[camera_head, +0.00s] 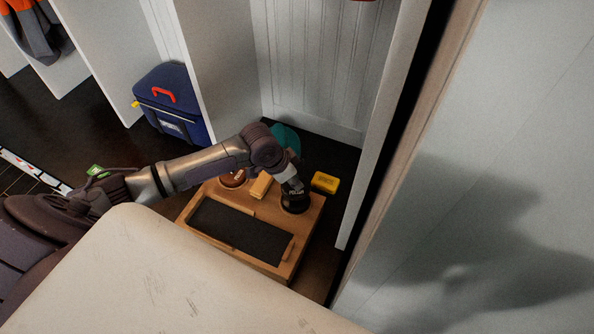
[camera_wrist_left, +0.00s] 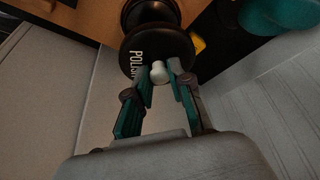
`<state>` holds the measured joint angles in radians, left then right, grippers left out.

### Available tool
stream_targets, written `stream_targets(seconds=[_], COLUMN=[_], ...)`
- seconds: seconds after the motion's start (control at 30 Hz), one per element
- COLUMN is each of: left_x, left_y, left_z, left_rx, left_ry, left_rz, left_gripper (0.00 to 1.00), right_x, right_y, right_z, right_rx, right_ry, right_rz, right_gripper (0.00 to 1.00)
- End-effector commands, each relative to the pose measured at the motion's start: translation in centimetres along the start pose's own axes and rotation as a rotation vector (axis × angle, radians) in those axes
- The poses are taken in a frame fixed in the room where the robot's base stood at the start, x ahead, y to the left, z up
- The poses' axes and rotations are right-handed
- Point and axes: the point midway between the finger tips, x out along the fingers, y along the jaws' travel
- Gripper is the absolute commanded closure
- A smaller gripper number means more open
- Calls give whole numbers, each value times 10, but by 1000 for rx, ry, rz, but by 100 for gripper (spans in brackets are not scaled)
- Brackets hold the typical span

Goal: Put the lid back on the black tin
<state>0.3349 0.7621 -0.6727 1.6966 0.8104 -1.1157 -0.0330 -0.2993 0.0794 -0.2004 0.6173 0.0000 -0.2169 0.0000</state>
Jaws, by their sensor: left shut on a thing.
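The black tin (camera_head: 295,206) stands at the right back corner of a wooden box (camera_head: 314,225). Its dark body also shows in the left wrist view (camera_wrist_left: 150,12). The black lid with white "POLISH" lettering (camera_wrist_left: 160,50) is in front of the tin in that view and overlaps it. My left gripper (camera_wrist_left: 164,76) is shut on the lid's pale round knob (camera_wrist_left: 158,70). In the head view, my left gripper (camera_head: 291,180) points down over the tin. I cannot tell whether the lid touches the rim. My right gripper is not in view.
The box top has a dark panel (camera_head: 240,230), a tan block (camera_head: 261,186) and a reddish-brown round tin (camera_head: 233,179). A yellow block (camera_head: 326,182) and a teal object (camera_head: 287,138) are close by. White cubby walls (camera_head: 385,120) stand right and behind; a blue bag (camera_head: 172,105) is left.

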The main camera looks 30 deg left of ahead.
Motion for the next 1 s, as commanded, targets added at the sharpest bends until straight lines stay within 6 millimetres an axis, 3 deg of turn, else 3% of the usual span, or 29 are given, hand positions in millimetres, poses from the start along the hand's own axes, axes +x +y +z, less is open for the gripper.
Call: stream_targets(seconds=[0.57, 1.0], left_x=[40, 57], left_y=[0, 0], left_z=[16, 23], left_rx=[-1, -1], left_ry=[1, 0], left_rz=[-2, 0], left_gripper=[98, 98], right_x=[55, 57], right_y=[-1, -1], right_z=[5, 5], right_rx=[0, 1], right_ry=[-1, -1], right_rz=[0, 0], right_gripper=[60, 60])
